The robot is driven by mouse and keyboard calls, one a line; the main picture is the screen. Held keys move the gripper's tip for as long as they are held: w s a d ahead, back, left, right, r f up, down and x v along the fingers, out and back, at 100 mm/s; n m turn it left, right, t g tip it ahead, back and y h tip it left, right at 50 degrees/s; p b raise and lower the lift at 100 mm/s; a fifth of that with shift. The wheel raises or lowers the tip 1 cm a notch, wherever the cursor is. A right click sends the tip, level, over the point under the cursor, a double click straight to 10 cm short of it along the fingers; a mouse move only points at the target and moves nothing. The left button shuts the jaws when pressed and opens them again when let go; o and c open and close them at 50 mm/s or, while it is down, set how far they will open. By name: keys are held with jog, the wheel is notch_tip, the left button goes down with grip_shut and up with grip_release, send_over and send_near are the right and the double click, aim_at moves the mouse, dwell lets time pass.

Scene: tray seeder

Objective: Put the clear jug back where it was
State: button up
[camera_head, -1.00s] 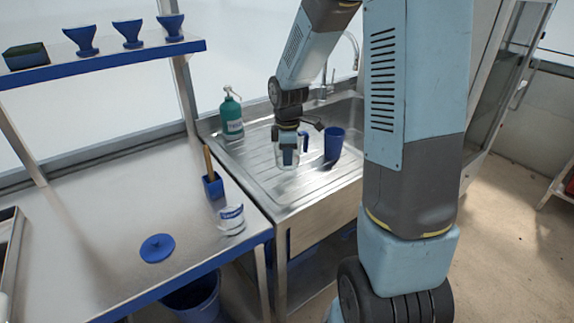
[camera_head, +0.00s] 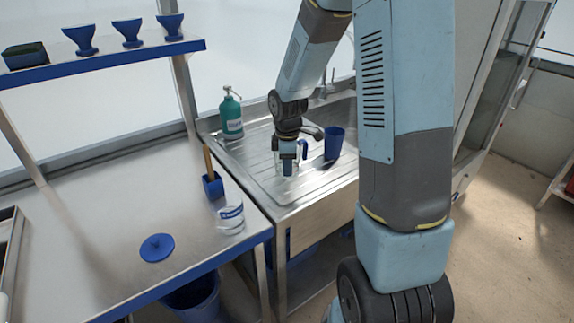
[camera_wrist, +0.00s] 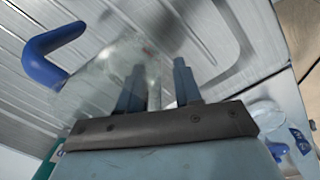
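The clear jug (camera_wrist: 95,80) with a blue handle (camera_wrist: 52,55) stands on the ribbed steel drainboard. In the head view its blue handle (camera_head: 304,149) shows just right of my gripper, and most of its body is hidden behind the gripper. My gripper (camera_head: 289,170) points down at the jug. In the wrist view my gripper's two fingers (camera_wrist: 158,85) are apart, with the jug's right wall seemingly between them. A gap shows between the fingers, and I see no firm hold.
A blue cup (camera_head: 333,143) stands right of the jug, and a green pump bottle (camera_head: 231,115) behind left. On the left table are a clear labelled tub (camera_head: 230,217), a blue holder (camera_head: 213,187) and a blue lid (camera_head: 157,248). The drainboard (camera_head: 262,165) is clear left of the jug.

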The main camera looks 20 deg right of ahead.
notch_tip(320, 180, up, 11)
jog(key=s+r+m+t, duration=0.1)
jog(key=s+r+m, duration=0.4)
jog(key=s, duration=0.3)
jog(key=s+r+m+t, duration=0.2)
jog(key=s+r+m, duration=0.2)
jog(key=s, duration=0.4)
jog(key=s+d+r+m+t, duration=0.1)
jog(key=s+r+m, duration=0.4)
jog(key=s, duration=0.3)
jog(key=shift+s+r+m+t, duration=0.25)
jog(key=shift+r+m+t, duration=0.05)
jog(key=shift+t, duration=0.1)
dwell(0.7)
